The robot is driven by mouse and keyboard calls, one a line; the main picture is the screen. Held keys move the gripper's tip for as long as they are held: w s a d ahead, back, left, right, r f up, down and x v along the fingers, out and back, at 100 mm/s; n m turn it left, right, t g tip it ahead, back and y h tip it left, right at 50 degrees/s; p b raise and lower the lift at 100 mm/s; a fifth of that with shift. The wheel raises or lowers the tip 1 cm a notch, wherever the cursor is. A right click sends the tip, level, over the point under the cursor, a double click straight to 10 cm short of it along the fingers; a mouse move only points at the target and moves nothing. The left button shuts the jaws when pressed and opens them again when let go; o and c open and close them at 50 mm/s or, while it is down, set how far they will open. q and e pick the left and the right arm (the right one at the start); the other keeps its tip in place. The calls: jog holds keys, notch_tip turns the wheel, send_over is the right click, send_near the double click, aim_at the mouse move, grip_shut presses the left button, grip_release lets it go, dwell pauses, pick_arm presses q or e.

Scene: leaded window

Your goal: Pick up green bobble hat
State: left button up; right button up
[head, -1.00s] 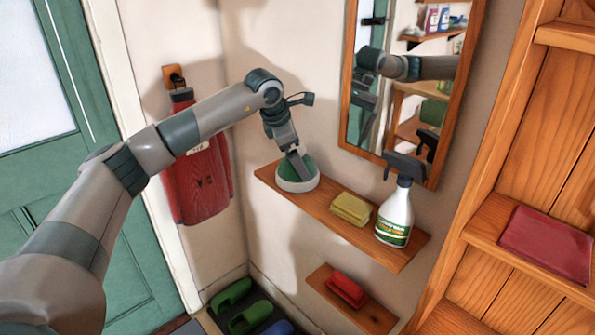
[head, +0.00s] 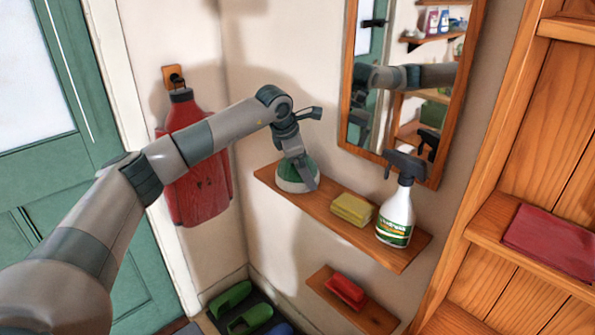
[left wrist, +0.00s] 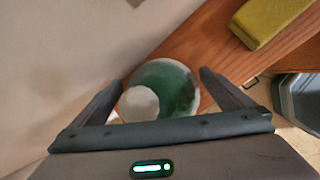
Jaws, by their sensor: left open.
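The green bobble hat (head: 289,176), with a pale brim, sits at the left end of the upper wooden shelf (head: 325,213). In the left wrist view the hat (left wrist: 178,88) shows green with a round whitish bobble, between the two fingers. My left gripper (head: 303,178) is over the hat, pointing down, with its fingers apart. In the left wrist view the left gripper (left wrist: 160,88) is open, one finger to each side of the hat. Whether a finger touches the hat I cannot tell. My right gripper is not in view.
A yellow sponge (head: 352,209) and a white spray bottle (head: 396,215) stand farther right on the shelf. A mirror (head: 400,110) hangs above. A red brush-like item (head: 346,290) lies on a lower shelf. A red bottle-shaped item (head: 196,165) hangs at the left.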

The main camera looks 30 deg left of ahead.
pick_arm(q)
jog(key=c, duration=0.8)
jog(key=shift+r, duration=0.15)
